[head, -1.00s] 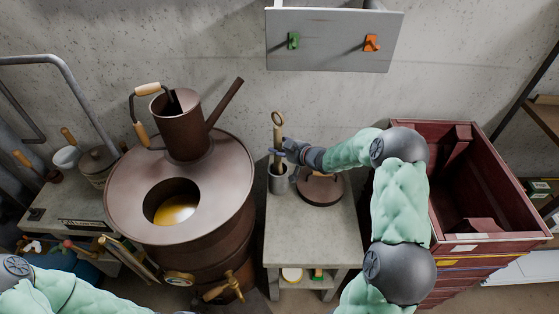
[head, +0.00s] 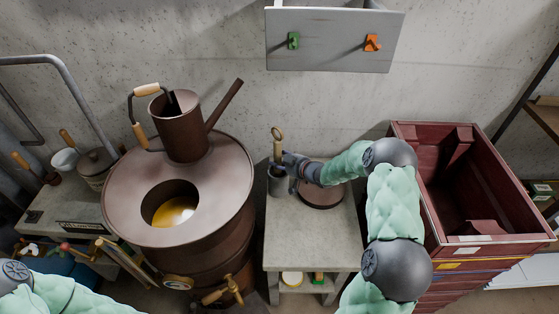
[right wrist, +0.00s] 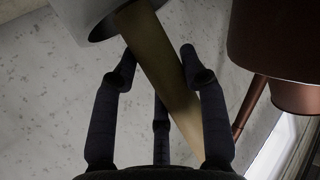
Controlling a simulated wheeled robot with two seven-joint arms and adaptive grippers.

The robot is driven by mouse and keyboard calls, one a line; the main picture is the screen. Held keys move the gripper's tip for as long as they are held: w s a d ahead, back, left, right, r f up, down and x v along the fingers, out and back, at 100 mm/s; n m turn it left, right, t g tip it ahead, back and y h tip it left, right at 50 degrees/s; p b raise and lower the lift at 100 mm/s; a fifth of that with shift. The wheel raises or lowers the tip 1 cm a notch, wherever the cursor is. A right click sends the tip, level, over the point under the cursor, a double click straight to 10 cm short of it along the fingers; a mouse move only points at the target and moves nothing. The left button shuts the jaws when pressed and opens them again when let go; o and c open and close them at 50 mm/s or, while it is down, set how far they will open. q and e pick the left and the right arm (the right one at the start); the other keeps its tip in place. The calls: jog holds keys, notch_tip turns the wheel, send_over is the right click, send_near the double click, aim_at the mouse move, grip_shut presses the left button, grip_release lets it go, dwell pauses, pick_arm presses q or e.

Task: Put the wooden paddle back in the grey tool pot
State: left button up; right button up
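The wooden paddle (head: 278,149) stands upright in the grey tool pot (head: 276,184) on the small bench, its ringed end up and its lower part hidden inside. My right gripper (head: 287,168) is just right of the paddle, above the pot's rim. In the right wrist view the paddle (right wrist: 160,70) runs into the pale pot mouth (right wrist: 88,22). The fingers of my right gripper (right wrist: 160,62) are spread on both sides of it, with a gap at the left finger. Contact at the right finger cannot be told. My left gripper is out of view.
A round brown base (head: 320,198) sits on the bench (head: 310,240) beside the pot, partly under my right wrist. A large brown drum (head: 225,190) with a watering can (head: 182,130) stands to the left. Red crates (head: 490,240) stand to the right. The bench front is clear.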

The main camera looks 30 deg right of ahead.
jog(key=shift+o, duration=0.9)
jog(key=shift+r, duration=0.15)
jog(key=shift+s+r, duration=0.15)
jog(key=p+v, duration=0.1)
jog(key=v, duration=1)
jog(key=shift+s+p, duration=0.35)
jog(key=shift+p, duration=0.05)
jog(key=shift+d, duration=0.1)
